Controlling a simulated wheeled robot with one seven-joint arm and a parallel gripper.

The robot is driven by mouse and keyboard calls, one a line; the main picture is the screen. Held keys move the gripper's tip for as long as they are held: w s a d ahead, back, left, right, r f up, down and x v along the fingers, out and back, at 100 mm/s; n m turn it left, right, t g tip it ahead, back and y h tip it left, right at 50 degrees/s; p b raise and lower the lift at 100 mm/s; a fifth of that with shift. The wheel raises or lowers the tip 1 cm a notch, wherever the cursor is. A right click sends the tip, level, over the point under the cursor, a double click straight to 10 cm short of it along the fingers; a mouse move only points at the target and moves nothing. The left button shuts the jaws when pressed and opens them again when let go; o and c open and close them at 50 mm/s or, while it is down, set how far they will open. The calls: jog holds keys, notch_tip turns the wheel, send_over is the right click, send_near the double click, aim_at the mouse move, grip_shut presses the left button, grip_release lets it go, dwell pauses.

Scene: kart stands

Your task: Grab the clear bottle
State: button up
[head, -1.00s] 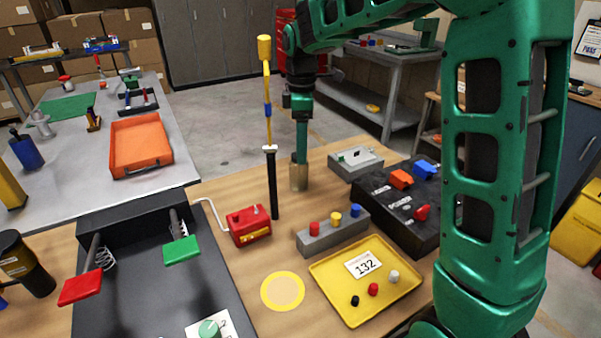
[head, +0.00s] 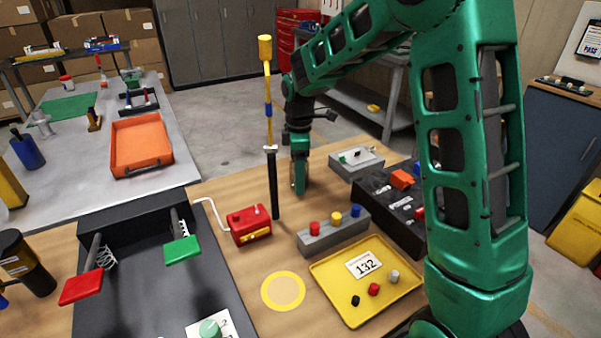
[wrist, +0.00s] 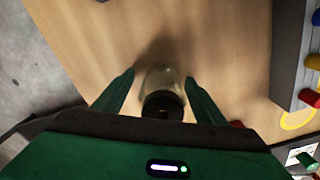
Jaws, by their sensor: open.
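The clear bottle (wrist: 162,78) with a dark cap stands on the wooden bench top, seen from above in the wrist view. In the head view only a thin strip of the bottle (head: 293,172) shows beside my gripper; the rest is hidden. My gripper (wrist: 160,84) is open, with one finger on each side of the bottle. Small gaps seem to remain between the fingers and the bottle. In the head view my gripper (head: 299,174) points down close to the bench, right of the dark post.
A dark upright post (head: 273,185) with a yellow rod stands close left of my gripper. A grey block with coloured knobs (head: 333,233), a grey box (head: 356,161) and a black panel (head: 390,205) lie to the right. A red box (head: 249,226) sits front left.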

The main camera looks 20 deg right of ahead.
jog(key=shift+f, duration=0.15)
jog(key=c, duration=1.1)
